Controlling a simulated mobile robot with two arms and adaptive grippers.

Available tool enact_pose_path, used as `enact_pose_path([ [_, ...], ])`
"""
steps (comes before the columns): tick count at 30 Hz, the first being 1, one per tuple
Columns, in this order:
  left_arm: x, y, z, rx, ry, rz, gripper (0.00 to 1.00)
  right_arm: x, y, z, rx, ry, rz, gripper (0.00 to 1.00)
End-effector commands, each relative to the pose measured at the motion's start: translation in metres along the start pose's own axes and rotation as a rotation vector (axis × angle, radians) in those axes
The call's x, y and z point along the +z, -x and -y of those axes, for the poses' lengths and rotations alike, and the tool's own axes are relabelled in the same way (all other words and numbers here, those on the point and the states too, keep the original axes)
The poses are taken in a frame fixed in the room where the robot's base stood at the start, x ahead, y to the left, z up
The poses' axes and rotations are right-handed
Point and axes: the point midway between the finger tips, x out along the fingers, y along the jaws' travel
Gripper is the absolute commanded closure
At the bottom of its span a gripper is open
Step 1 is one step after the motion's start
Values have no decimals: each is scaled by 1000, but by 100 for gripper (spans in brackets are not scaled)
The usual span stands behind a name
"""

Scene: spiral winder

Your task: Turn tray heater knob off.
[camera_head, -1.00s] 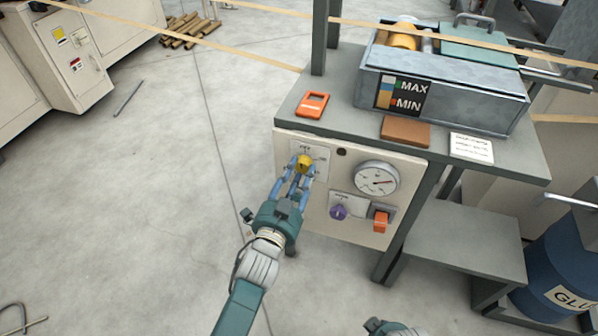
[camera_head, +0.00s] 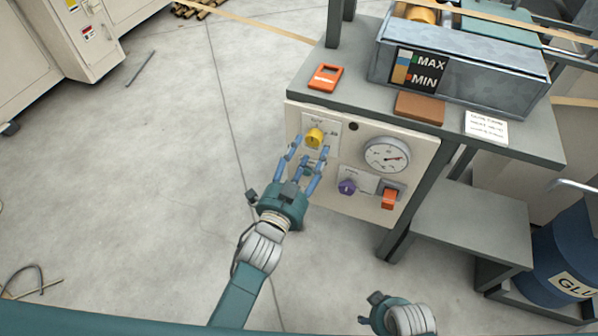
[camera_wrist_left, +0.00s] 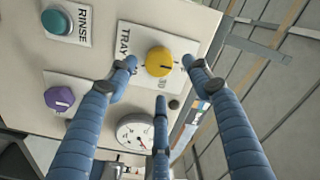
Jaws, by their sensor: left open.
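The yellow tray heater knob (camera_head: 314,137) sits on a white plate on the cream control panel (camera_head: 295,170). In the left wrist view the knob (camera_wrist_left: 159,60) shows by a "TRAY" label, with a dark mark pointing right in that picture. My left gripper (camera_head: 311,150) is open and empty, its blue fingers spread just in front of and below the knob. A gap shows between the fingers and the knob in the wrist view. My right gripper (camera_head: 377,312) shows only in part at the bottom of the head view; its fingers are not visible.
The panel also holds a gauge (camera_head: 387,155), a purple knob (camera_head: 347,187), an orange switch (camera_head: 389,199) and a teal rinse button (camera_wrist_left: 56,22). An orange device (camera_head: 326,77) and brown block (camera_head: 419,107) lie on the bench above.

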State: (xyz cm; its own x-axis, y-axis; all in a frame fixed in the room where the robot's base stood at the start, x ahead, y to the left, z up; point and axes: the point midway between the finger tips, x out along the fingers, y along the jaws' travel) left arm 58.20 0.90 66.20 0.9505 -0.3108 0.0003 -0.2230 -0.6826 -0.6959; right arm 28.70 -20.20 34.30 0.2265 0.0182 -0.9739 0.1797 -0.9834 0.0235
Motion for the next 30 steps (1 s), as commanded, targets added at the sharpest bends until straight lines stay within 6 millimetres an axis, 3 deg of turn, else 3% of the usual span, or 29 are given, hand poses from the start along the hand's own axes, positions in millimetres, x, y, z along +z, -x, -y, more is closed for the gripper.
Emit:
enact_pose_path([
  [6, 0, 50, -2, 4, 2, 2, 50, 0, 0, 0, 0, 0, 1, 46],
  [12, -1, 80, -2, 4, 1, -1, 50, 0, 0, 0, 0, 0, 1, 46],
  [18, -2, 90, -2, 2, 1, -3, 50, 0, 0, 0, 0, 0, 1, 46],
  [30, -2, 90, -2, 2, 1, -3, 50, 0, 0, 0, 0, 1, 1, 46],
])
